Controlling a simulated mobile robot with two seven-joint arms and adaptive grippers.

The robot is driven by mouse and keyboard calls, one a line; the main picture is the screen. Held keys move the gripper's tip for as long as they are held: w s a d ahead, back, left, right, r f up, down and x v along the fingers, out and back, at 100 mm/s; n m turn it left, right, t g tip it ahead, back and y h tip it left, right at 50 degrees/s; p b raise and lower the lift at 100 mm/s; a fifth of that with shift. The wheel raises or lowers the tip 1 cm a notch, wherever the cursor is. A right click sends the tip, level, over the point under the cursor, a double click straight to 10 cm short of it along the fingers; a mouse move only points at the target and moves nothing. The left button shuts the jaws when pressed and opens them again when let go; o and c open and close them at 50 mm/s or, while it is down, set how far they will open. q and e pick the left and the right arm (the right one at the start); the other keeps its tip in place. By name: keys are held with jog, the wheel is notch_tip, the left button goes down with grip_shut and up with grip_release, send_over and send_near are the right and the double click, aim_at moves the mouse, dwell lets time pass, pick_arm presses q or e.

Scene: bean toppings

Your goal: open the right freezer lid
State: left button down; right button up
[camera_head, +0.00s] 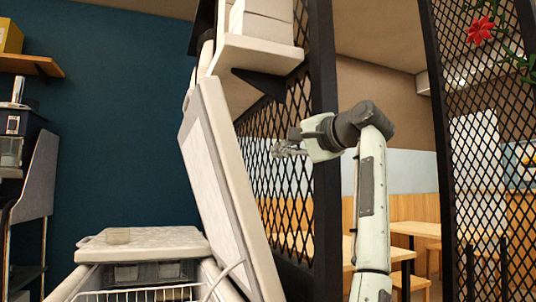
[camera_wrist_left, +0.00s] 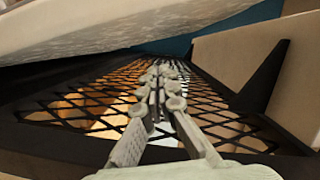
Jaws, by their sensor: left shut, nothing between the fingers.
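The right freezer lid (camera_head: 222,190) is a white panel, raised steeply and tilted, with its top leaning left. Its lower end is near the freezer's right edge. My left gripper (camera_head: 277,150) is to the right of the raised lid, in front of the black mesh partition, with a visible gap to the lid. In the left wrist view the gripper (camera_wrist_left: 160,80) has its fingers together with nothing between them. A pale panel, likely the lid (camera_wrist_left: 100,30), crosses the top of that view. My right gripper is not in view.
A wire basket (camera_head: 140,295) shows in the freezer opening. A black mesh partition (camera_head: 290,190) stands behind, with a white shelf (camera_head: 255,52) above. A table (camera_head: 415,229) is beyond.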

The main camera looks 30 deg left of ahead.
pick_arm(q)
jog(key=a, duration=0.3)
jog(key=w+a+f, duration=0.1)
jog(key=a, duration=0.5)
jog(key=shift+w+a+f, duration=0.1)
jog(key=shift+w+f, duration=0.2)
jog(key=shift+f, duration=0.05)
jog(key=shift+s+a+f, duration=0.1)
jog(key=shift+s+a, duration=0.25)
jog(key=shift+s, duration=0.05)
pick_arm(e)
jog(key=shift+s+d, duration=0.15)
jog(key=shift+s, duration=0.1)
pick_arm(q)
jog(key=shift+a, duration=0.1)
